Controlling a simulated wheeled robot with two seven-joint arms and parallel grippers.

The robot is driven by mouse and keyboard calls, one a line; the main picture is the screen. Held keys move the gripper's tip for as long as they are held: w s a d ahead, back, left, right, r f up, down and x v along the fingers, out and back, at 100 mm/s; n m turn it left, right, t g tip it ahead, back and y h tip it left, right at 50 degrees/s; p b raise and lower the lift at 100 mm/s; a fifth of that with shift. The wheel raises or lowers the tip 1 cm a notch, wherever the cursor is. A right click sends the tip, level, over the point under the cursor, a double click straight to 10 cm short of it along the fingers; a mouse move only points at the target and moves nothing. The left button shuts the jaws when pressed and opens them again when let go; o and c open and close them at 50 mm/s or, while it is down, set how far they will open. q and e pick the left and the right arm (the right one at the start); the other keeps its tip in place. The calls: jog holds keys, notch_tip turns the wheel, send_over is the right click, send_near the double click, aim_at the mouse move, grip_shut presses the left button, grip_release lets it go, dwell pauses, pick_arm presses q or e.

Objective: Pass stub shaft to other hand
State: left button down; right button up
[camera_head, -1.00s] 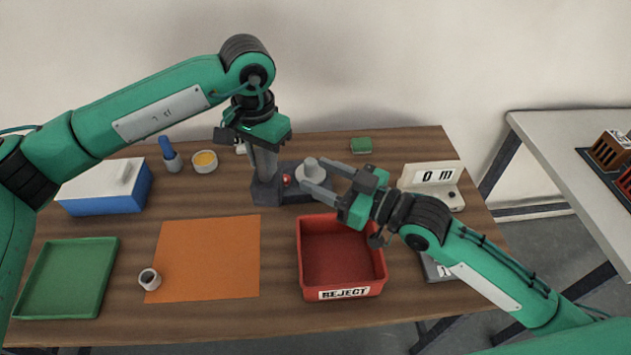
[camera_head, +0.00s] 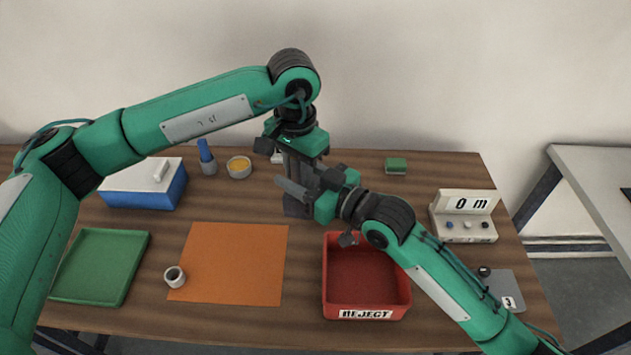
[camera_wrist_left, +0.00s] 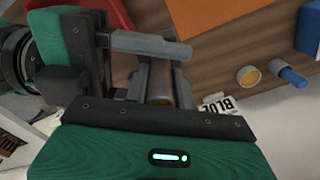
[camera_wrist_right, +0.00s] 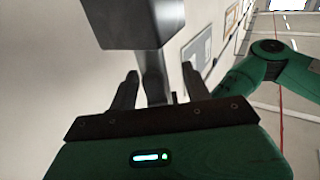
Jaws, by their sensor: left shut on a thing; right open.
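My left gripper (camera_head: 297,178) points down above the back middle of the table. It is shut on the stub shaft, a metallic cylinder (camera_wrist_left: 160,88) seen between the fingers in the left wrist view. In the head view the shaft is hard to tell from the grey fingers. My right gripper (camera_head: 292,190) comes in from the right with its fingers around the left gripper's lower part. In the right wrist view its fingers (camera_wrist_right: 158,88) stand apart, with a narrow grey piece between them. I cannot tell whether they touch it.
A red reject bin (camera_head: 367,312) stands below the right gripper. An orange mat (camera_head: 235,255) with a grey ring (camera_head: 174,276) at its corner, a green tray (camera_head: 100,268) and a blue box (camera_head: 150,195) lie left. A display box (camera_head: 465,222) stands right.

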pick_arm(q)
jog(key=shift+r, duration=0.1)
pick_arm(e)
jog(key=shift+w+a, duration=0.25)
jog(key=shift+a, duration=0.15)
grip_shut()
pick_arm(q)
jog(key=c, duration=1.1)
grip_release()
jog(key=shift+w, duration=0.1)
pick_arm(e)
jog(key=shift+s+a+r, duration=0.1)
jog(key=shift+s, duration=0.05)
pick_arm(q)
jog(key=shift+r, duration=0.1)
